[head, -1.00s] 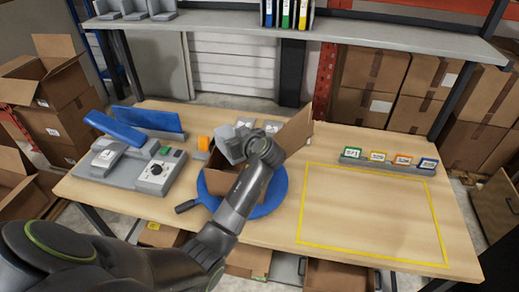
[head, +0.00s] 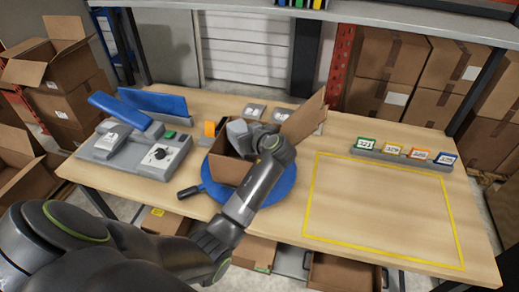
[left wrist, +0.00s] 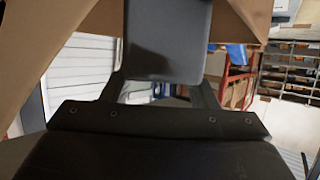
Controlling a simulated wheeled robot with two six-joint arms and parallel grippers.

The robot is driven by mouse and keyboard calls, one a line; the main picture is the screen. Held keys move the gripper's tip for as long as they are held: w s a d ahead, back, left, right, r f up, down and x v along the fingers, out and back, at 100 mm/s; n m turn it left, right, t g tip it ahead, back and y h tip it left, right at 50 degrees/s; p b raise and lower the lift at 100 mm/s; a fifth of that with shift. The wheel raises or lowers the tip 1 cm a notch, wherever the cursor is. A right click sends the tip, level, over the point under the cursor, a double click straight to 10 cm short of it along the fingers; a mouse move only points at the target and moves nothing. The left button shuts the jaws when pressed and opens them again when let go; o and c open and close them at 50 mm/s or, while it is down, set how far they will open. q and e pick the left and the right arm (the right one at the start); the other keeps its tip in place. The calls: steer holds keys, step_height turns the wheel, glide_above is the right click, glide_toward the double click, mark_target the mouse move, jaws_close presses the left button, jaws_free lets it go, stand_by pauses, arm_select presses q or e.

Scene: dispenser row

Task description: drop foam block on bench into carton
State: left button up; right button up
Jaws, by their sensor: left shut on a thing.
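The open brown carton (head: 232,170) stands on a blue turntable (head: 285,186) on the wooden bench. One of its flaps (head: 303,118) sticks up to the right. My left gripper (head: 248,142) is over the carton and shut on a grey foam block (head: 237,131). In the left wrist view the foam block (left wrist: 168,40) sits between my two fingers, with brown cardboard on either side. My arm hides part of the carton, and I cannot tell how low the block hangs in it. My right gripper is out of view.
An orange item (head: 210,128) is behind the carton. A yellow outlined area (head: 380,210) at the right is empty. A rack of numbered tags (head: 405,153) stands behind it.

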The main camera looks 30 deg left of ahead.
arm_select(q)
steer(key=o, duration=1)
steer(key=shift+o, duration=0.2)
step_height(320, 180, up, 10)
steer(key=b, duration=0.2)
steer(key=shift+b, duration=0.4)
